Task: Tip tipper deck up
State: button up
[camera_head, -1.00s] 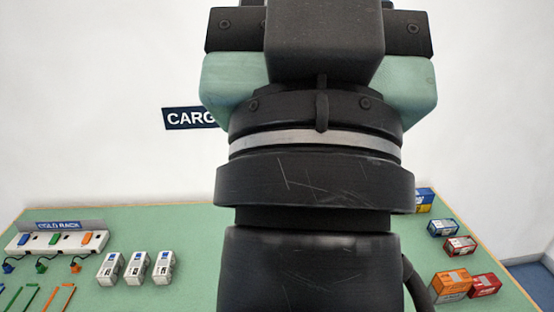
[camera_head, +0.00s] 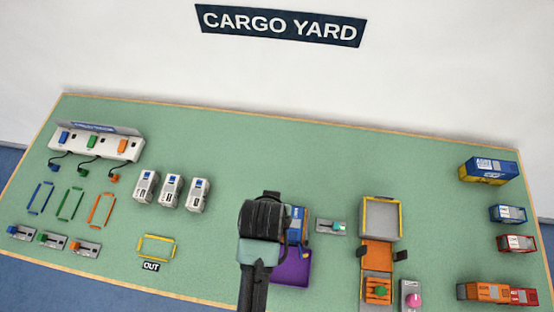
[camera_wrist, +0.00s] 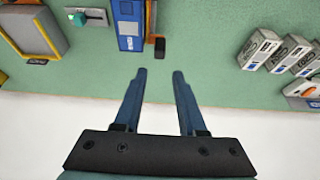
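A grey tray with a yellow rim (camera_head: 398,222) lies on the table right of centre. It may be part of the tipper. An orange panel (camera_head: 378,254) adjoins its near side, and an orange block with a green knob (camera_head: 379,291) is in front of that. I cannot tell which part is the tipper deck; nothing there looks steeply raised. The tray also shows at the upper left in the wrist view (camera_wrist: 58,32). My gripper (camera_wrist: 156,75) is open and empty. In the head view my arm hides its fingers, left of the tray.
A teal-knobbed lever (camera_head: 338,226) and a blue container (camera_head: 298,222) lie between my gripper and the tray. A purple plate (camera_head: 292,270) is partly hidden by my arm. A pink-knobbed control (camera_head: 413,298) is at front right. White containers (camera_head: 172,190) stand left.

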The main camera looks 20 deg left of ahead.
jog(key=x, duration=1.2)
jog(key=shift+w, duration=0.1)
grip_shut()
dwell(1.2)
